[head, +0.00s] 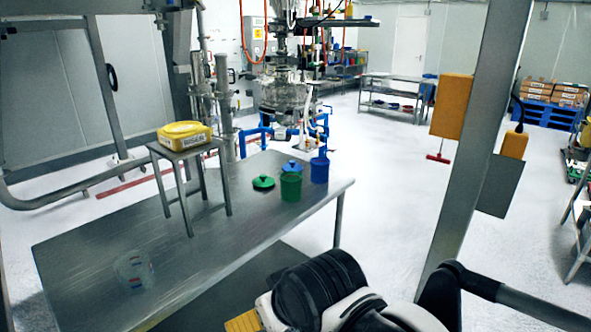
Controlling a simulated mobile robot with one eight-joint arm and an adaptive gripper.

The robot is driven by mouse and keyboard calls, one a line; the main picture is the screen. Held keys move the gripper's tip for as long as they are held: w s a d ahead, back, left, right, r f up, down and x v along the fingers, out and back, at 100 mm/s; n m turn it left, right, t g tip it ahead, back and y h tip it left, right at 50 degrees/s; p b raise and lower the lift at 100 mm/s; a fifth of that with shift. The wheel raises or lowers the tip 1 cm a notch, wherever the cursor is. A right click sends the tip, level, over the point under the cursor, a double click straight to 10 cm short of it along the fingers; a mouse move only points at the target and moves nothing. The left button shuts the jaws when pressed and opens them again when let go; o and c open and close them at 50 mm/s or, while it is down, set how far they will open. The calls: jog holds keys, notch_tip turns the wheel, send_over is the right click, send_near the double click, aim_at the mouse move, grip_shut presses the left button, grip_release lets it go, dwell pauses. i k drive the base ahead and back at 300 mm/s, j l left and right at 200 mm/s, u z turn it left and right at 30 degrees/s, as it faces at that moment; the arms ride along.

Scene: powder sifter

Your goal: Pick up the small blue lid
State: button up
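The small blue lid (291,167) lies on the far part of the grey metal table (95,245). It is round with a raised knob on top. A green lid (263,183) lies to its left and nearer. A green container (291,186) stands just in front of the blue lid and a blue container (320,168) stands to its right. My arm shows at the bottom of the head view, nearer than the table's front edge and apart from the lid. The fingertips of my gripper cannot be made out.
A small metal stand (184,154) on the table bears a yellow-lidded tub (184,134). A clear measuring cup (133,270) stands at the table's near left. A grey post (468,140) rises at right. The table's middle is clear. A sifter machine (285,92) stands behind.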

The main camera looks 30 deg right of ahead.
aim_at(292, 165)
jog(key=i+l+z, duration=0.2)
jog(key=i+l, duration=1.9)
